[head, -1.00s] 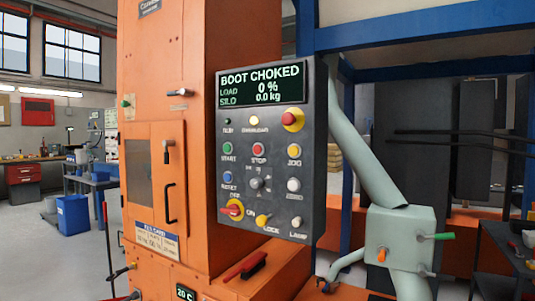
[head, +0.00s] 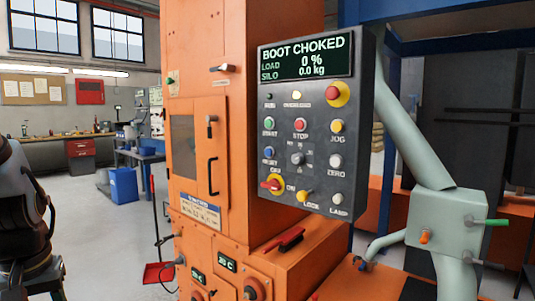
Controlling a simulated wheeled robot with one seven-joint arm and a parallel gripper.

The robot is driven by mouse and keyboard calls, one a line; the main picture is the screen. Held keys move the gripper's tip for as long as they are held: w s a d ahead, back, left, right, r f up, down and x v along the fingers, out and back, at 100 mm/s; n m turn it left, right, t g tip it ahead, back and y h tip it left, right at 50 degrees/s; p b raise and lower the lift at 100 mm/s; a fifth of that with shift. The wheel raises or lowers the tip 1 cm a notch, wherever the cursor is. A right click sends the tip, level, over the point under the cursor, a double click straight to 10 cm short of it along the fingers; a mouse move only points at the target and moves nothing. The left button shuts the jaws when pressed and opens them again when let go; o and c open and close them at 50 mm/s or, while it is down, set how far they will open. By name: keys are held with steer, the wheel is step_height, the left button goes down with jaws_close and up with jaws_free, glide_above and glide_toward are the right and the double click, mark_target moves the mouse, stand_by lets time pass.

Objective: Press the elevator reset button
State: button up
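The dark grey control panel (head: 318,110) is mounted on the orange elevator housing (head: 275,120). Its screen (head: 306,57) reads "BOOT CHOKED", load 0 % and silo 0.0 kg. The blue reset button (head: 268,153) is in the panel's left column, below the green start button (head: 269,124) and above the red and yellow rotary switch (head: 274,184). Nothing covers the reset button. A dark, rounded machine part at the left edge looks like part of my arm. My gripper's fingers do not show.
The red emergency stop (head: 336,93) is at the panel's upper right. A red-handled brush (head: 284,240) lies on the orange ledge below. The grey-green pipe and box (head: 447,220) stand to the right. Open floor (head: 105,240) lies to the left, with a blue bin (head: 123,185) farther back.

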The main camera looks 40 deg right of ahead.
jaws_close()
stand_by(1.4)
